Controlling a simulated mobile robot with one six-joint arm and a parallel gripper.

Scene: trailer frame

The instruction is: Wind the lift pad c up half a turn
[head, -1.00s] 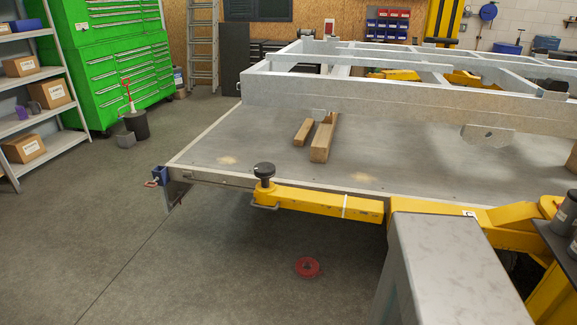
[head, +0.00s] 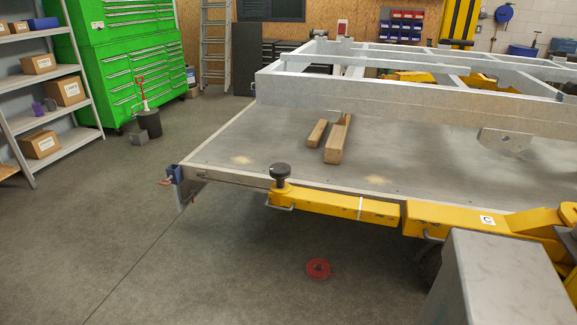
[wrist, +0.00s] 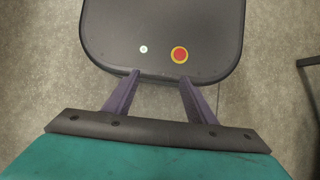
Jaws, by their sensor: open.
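The lift pad (head: 280,171) is a dark round disc on a short stem at the free end of a yellow lift arm (head: 330,203). A white label with a dark letter, seemingly C, is on the yellow arm further right. The pad stands just at the near edge of the grey trailer deck (head: 220,165). My gripper (wrist: 157,82) shows only in the wrist view, with two purple fingers spread apart and nothing between them. It points over my dark base, which has a red-and-yellow button. The pad is not in the wrist view.
A galvanised frame (head: 400,95) and two wooden blocks (head: 337,140) are above the deck. A red ring (head: 318,269) lies on the floor below the yellow arm. A blue bracket (head: 176,174) sits at the deck's left corner.

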